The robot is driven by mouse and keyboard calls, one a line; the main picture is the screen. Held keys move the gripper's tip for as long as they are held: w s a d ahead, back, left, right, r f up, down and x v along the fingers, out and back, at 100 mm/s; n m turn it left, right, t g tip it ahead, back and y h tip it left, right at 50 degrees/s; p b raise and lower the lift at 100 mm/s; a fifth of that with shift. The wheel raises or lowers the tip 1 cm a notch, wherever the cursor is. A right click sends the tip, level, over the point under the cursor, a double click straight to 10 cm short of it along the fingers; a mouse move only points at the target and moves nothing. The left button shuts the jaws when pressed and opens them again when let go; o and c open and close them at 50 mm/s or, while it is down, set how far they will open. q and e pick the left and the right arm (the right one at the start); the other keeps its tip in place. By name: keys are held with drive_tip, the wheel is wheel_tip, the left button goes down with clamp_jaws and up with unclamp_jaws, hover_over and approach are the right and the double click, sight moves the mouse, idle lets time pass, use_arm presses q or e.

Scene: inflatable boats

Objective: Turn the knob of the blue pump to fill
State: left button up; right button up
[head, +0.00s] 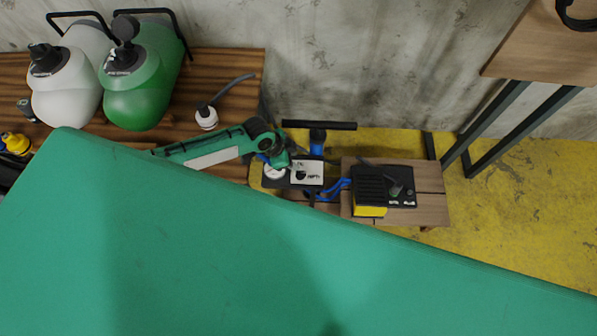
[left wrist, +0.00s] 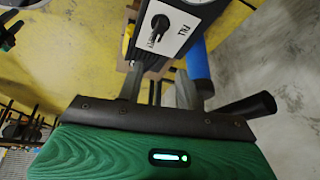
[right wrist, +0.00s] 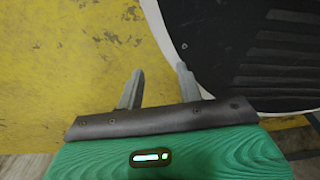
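The blue pump (head: 317,142) stands beside a low wooden bench, with a black bar handle (head: 318,125) on top. Its blue cylinder (left wrist: 198,66) and white panel (left wrist: 170,32) show in the left wrist view. A round black knob (left wrist: 159,24) with a white mark is on that panel, and "FILL" is printed beside it. I cannot tell which setting the mark points to. My left gripper (head: 290,163) is at the pump's panel. Its fingers (left wrist: 158,80) are apart, with the knob beyond their tips. My right gripper (right wrist: 158,85) is open and empty above the yellow floor.
A large smooth green surface (head: 200,260) fills the head view's foreground. A black and yellow device (head: 370,190) sits on the bench right of the pump. White (head: 68,88) and green (head: 140,88) tanks stand on wood at left. Black table legs (head: 510,125) rise at right.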

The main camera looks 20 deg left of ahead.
sight(300, 172)
use_arm(q)
drive_tip(key=a+r+m+g, duration=0.2)
drive_tip(key=a+r, duration=0.1)
drive_tip(key=b+x, duration=0.1)
drive_tip(key=x, duration=1.2)
drive_tip(key=shift+a+f, duration=0.1)
drive_tip(key=shift+f, duration=0.2)
use_arm(e)
drive_tip(key=shift+w+a+f, duration=0.1)
drive_tip(key=shift+w+f, duration=0.1)
drive_tip(key=shift+w, duration=0.65)
use_arm(q)
drive_tip(key=shift+c, duration=0.3)
clamp_jaws()
